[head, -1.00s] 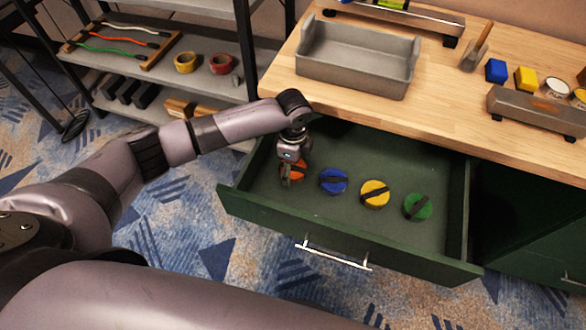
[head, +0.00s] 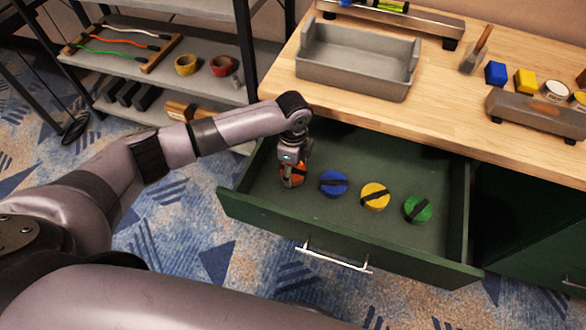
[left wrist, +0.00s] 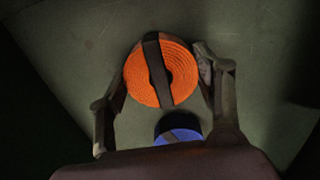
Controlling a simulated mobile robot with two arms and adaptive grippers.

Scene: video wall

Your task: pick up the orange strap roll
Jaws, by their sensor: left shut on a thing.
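The orange strap roll (head: 299,172) is at the left end of the open green drawer, partly hidden by my left gripper (head: 292,178) in the head view. In the left wrist view the roll (left wrist: 177,72) shows as an orange coil with a black band across it. It sits between the two fingers of my left gripper (left wrist: 160,73), which is shut on it. I cannot tell whether the roll still touches the drawer floor. My right gripper is not in view.
Blue (head: 334,183), yellow (head: 375,196) and green (head: 418,209) strap rolls lie in a row to the right in the drawer (head: 340,238). A grey tray (head: 350,82) stands on the wooden counter (head: 440,105) above. A shelf rack (head: 215,50) stands at left.

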